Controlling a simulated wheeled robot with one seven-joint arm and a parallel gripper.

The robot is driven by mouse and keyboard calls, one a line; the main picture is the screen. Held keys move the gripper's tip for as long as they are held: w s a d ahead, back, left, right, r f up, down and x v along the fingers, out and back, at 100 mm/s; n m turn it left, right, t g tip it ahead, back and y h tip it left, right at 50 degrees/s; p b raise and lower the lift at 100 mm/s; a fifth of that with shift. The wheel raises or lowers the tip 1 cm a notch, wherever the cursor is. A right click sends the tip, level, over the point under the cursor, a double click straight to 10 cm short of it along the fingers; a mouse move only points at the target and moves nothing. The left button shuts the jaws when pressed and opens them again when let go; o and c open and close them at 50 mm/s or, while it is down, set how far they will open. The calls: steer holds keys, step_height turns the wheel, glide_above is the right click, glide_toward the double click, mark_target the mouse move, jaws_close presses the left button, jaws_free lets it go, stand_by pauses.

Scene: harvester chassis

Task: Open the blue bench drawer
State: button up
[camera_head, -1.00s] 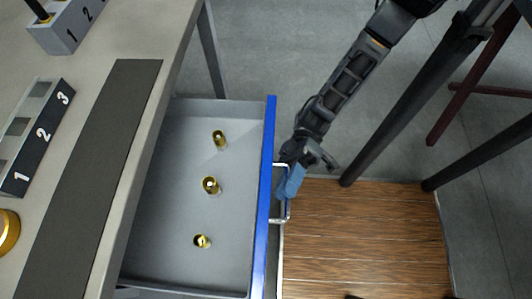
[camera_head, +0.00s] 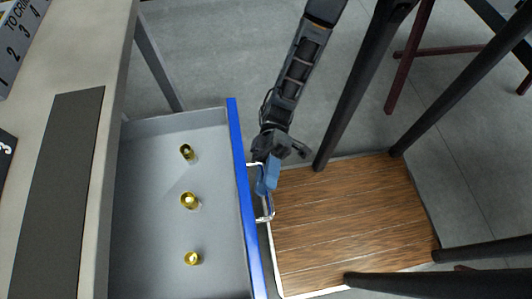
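The blue-fronted bench drawer (camera_head: 243,190) is pulled well out from under the bench top, and its grey inside is in plain sight. Several brass cylindrical pieces stand in it, one of them at the middle (camera_head: 189,201). A pale metal bow handle (camera_head: 269,210) sticks out from the blue front. My gripper (camera_head: 267,177) is at the handle, its blue fingers closed over the outer bar near the handle's far end. The fingers partly hide the bar.
The bench top (camera_head: 92,60) with a dark mat (camera_head: 62,170) lies at left, with numbered blocks at its edge. A wooden board (camera_head: 350,225) lies right of the drawer. Dark legs (camera_head: 365,85) stand close right of my arm. Grey floor is open at the top.

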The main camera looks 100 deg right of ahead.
steer(key=b+v, duration=0.1)
steer(key=v, duration=0.6)
steer(key=shift+b, duration=0.3)
steer(key=shift+d, duration=0.1)
